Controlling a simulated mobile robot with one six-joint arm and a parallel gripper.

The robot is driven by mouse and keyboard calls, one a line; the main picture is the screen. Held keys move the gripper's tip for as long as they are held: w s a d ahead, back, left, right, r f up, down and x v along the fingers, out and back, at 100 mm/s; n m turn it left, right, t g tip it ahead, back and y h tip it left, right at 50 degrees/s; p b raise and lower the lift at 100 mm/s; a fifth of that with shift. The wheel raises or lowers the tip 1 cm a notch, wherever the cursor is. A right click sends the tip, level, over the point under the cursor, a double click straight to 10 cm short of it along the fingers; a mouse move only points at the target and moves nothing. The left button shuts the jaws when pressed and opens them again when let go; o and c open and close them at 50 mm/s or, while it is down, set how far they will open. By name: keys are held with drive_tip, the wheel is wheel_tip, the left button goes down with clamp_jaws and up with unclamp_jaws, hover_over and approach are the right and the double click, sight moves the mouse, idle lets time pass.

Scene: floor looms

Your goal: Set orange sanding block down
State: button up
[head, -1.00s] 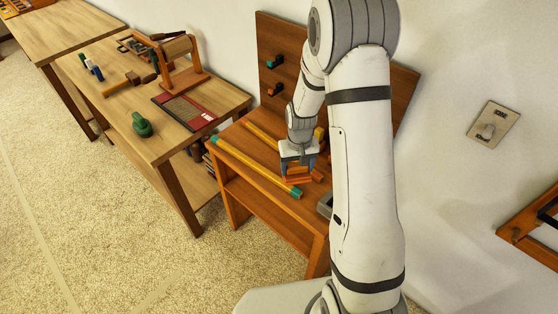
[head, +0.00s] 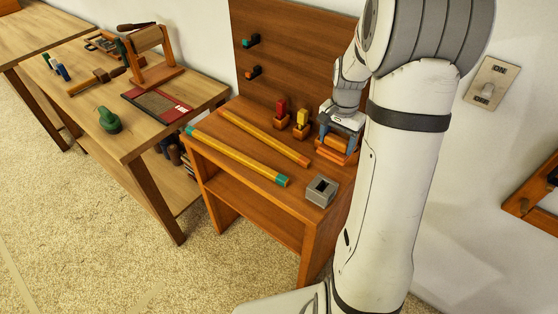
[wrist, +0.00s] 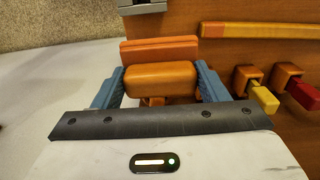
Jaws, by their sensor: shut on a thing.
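The orange sanding block (head: 335,153) is between the blue fingers of my gripper (head: 338,139), over the right rear part of the small wooden bench (head: 225,148). In the wrist view my gripper (wrist: 158,86) is shut on the block (wrist: 160,77), with a finger on each side. The block looks level and very near the bench top. I cannot tell whether its underside touches the wood.
Left of the block stand two small wooden pieces with a yellow top (head: 302,122) and a red top (head: 281,112). A grey square holder (head: 321,190) is at the front right. Two long yellow bars (head: 240,157) lie on the left. A back panel (head: 300,60) rises behind.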

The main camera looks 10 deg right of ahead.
wheel_tip(320, 180, down, 10)
drive_tip(key=shift+r, duration=0.1)
idle(0.4)
drive_tip(key=shift+f, duration=0.3)
drive_tip(key=o, duration=0.9)
drive_tip(key=shift+r, duration=0.1)
drive_tip(key=shift+o, duration=0.2)
